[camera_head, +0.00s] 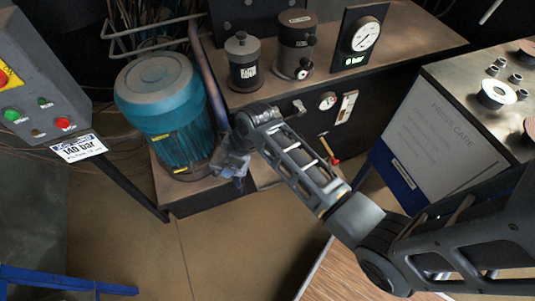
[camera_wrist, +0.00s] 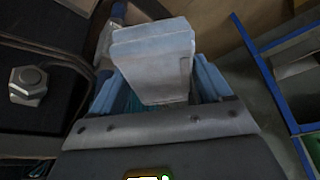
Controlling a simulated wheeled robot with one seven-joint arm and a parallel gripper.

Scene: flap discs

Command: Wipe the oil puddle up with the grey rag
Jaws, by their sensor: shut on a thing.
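My gripper (camera_head: 235,165) is in the middle of the head view, beside the teal motor and in front of the dark bench. It also shows in the wrist view (camera_wrist: 155,92), with blue-sided fingers on both sides. It is shut on a pale grey, flat-faced thing that looks like the grey rag (camera_wrist: 152,62). In the head view the rag is too small and mixed with the fingers to make out clearly. I cannot make out the oil puddle in either view.
The teal motor (camera_head: 160,95) stands on a low plinth left of my gripper. The bench (camera_head: 265,100) behind carries dark canisters and a gauge. A control box (camera_head: 45,85) is at left, a metal-topped cabinet (camera_head: 455,95) at right. Bare floor (camera_head: 215,255) lies in front.

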